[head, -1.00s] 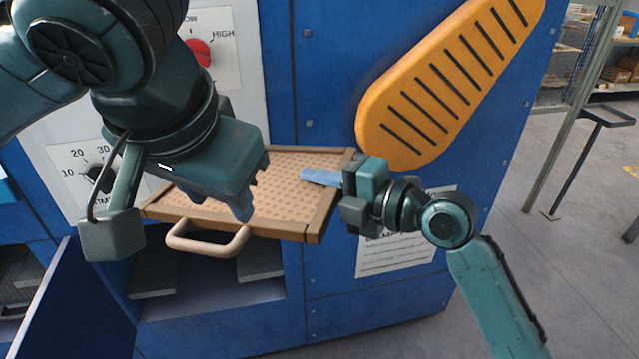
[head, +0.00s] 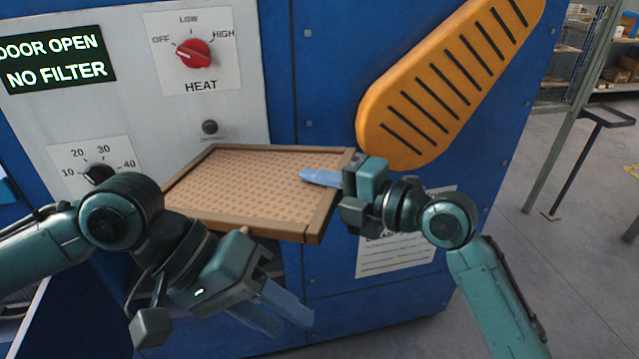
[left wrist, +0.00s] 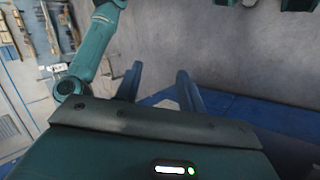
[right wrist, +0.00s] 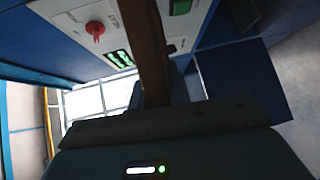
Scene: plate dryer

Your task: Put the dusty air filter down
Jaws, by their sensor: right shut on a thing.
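The dusty air filter (head: 255,180) is a tan, dotted panel in a brown frame, held tilted in front of the blue machine in the head view. My right gripper (head: 328,180) is shut on its right edge, with one blue finger over the top face. In the right wrist view the filter's frame (right wrist: 152,50) shows edge-on, running up from between the fingers.
The blue machine (head: 400,290) fills the back, with a red heat knob (head: 193,53), a lower dial (head: 98,172) and a display (head: 55,60) reading "DOOR OPEN NO FILTER". A yellow slotted guard (head: 440,90) sits right of the filter. Open floor (head: 570,260) lies at right.

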